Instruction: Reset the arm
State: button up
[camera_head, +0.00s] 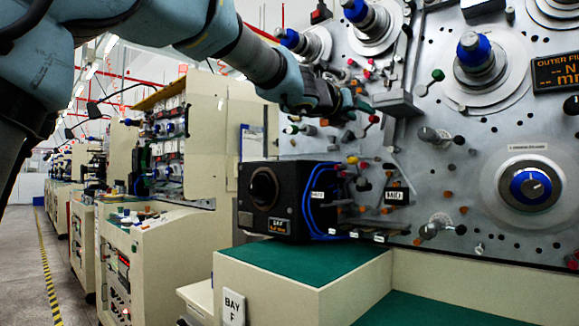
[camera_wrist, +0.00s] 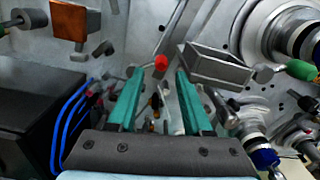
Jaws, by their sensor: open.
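In the wrist view my gripper (camera_wrist: 155,88) shows two green fingers spread apart. Nothing is held between them. A red knob (camera_wrist: 161,62) on the panel shows beyond the gap between the fingertips. A grey open-topped box (camera_wrist: 214,68) on the panel is just right of the right finger. I cannot tell whether that finger touches it.
A black box (camera_head: 282,200) with blue cables stands on a green-topped ledge (camera_head: 320,258) below my gripper. A blue-capped spindle (camera_head: 474,52) and a blue dial (camera_head: 530,187) are to the right. Small levers and knobs crowd the panel. An aisle (camera_head: 40,265) runs along the left.

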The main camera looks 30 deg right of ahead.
jog(key=w+a+f+n+t+y, duration=0.1)
jog(key=w+a+f+n, duration=0.2)
jog(key=w+a+n, duration=0.1)
jog(key=w+a+f+n+t+y+p, duration=0.1)
jog(key=w+a+f+n+t+y, duration=0.1)
jog(key=w+a+f+n, duration=0.2)
jog(key=w+a+f+n+t+y, duration=0.1)
jog(key=w+a+f+n+y, duration=0.1)
jog(key=w, duration=0.5)
jog(key=shift+a+f+n+t+p, duration=0.35)
jog(key=shift+a+f+n, duration=0.55)
jog(key=shift+f+n, duration=0.25)
jog(key=w+a+f+n+y+p, duration=0.1)
jog(key=w+a+f+n+y, duration=0.3)
jog(key=a+f+n, duration=0.8)
jog(key=w+a+f+n+y+p, duration=0.15)
jog(key=a+f+n+y, duration=0.45)
jog(key=a, duration=0.9)
jog(key=s+a+f+n+g+y+p, duration=0.1)
jog(key=s+a+f+n+g, duration=0.3)
jog(key=s+a+f+n, duration=0.3)
jog(key=s+a+f+n+g+y+p, duration=0.1)
jog(key=s+a+f+n+g, duration=0.2)
jog(key=s+a+f+n, duration=0.5)
jog(key=s+a+n, duration=0.2)
jog(key=a+n, duration=0.1)
jog(key=a, duration=0.2)
jog(key=shift+s+g, duration=0.35)
